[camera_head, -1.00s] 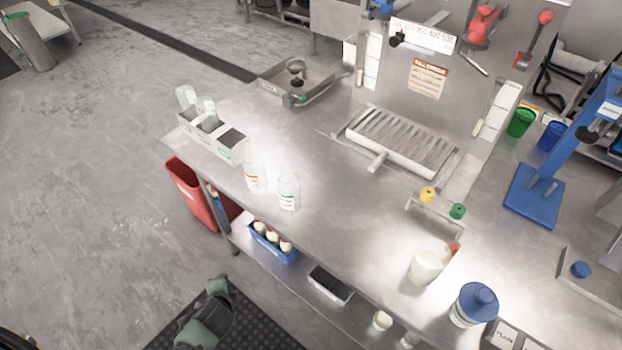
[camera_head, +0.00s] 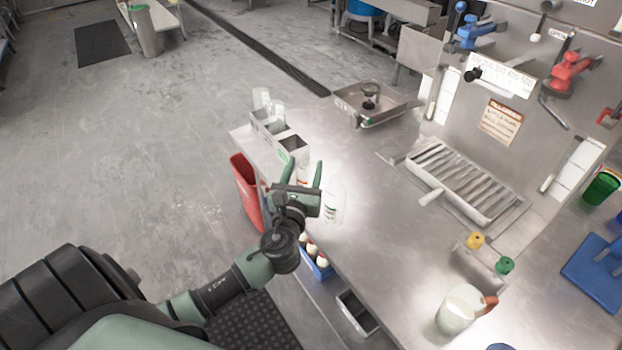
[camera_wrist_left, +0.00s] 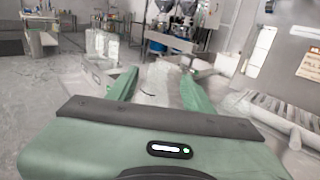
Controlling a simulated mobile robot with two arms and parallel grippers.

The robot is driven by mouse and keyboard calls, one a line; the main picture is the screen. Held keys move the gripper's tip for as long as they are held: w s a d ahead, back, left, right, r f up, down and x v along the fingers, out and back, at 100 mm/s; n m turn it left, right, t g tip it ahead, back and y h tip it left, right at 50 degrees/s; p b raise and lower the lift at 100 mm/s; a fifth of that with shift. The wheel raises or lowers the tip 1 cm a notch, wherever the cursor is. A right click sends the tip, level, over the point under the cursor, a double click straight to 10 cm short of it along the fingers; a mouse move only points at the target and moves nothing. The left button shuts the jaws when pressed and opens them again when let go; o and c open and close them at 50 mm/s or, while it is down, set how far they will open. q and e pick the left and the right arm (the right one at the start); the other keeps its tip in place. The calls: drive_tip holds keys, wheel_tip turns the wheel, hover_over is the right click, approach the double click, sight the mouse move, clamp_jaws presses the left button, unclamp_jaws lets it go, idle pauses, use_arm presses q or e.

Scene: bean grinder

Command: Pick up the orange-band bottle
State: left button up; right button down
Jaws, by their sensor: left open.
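The orange-band bottle (camera_head: 302,173) is a clear bottle standing on the steel counter near its left edge. In the head view my left gripper (camera_head: 296,169) largely hides it. The gripper is open, with its green fingers on either side of the bottle. In the left wrist view a clear, pale bottle shape (camera_wrist_left: 163,86) shows between the open fingers (camera_wrist_left: 158,84). I cannot tell whether a finger touches it. The green-band bottle (camera_head: 334,207) stands just to the right of the gripper. My right gripper is in neither view.
A bottle holder (camera_head: 293,143) with clear bottles stands behind the gripper at the counter's corner. A red bin (camera_head: 245,190) is below the left edge. A pitcher (camera_head: 458,311) stands at the front right. The counter's middle is clear.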

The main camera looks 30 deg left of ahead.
sight(308, 150)
use_arm(q)
drive_tip(key=p+x, duration=0.1)
drive_tip(key=x, duration=0.6)
drive_tip(key=shift+w+a+f, duration=0.15)
drive_tip(key=shift+a, duration=0.15)
clamp_jaws()
